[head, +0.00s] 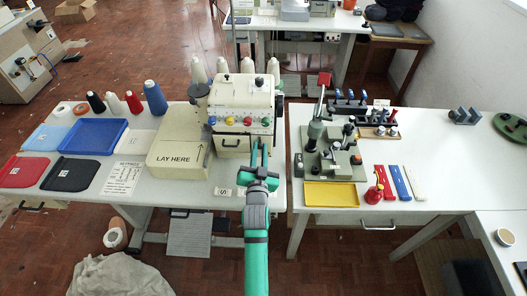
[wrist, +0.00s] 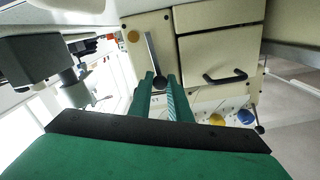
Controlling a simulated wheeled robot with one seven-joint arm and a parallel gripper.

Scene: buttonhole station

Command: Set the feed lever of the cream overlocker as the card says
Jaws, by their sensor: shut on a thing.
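The cream overlocker (head: 240,98) stands on the white table, with a row of coloured dials on its front. In the wrist view its cream front face (wrist: 215,20) fills the top. The feed lever (wrist: 152,52) is a grey bar there, ending in a dark knob between my fingertips. My gripper (wrist: 160,88) is shut on that knob. In the head view my gripper (head: 259,150) is at the right of the machine's front, hiding the lever. A printed white card (head: 125,177) lies at the left; its small text is unreadable here.
A cream "LAY HERE" bed (head: 178,157) adjoins the machine's left. The right table holds a green-grey press (head: 328,150) and a yellow tray (head: 331,194). A handled drawer (wrist: 220,55) is beside the lever.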

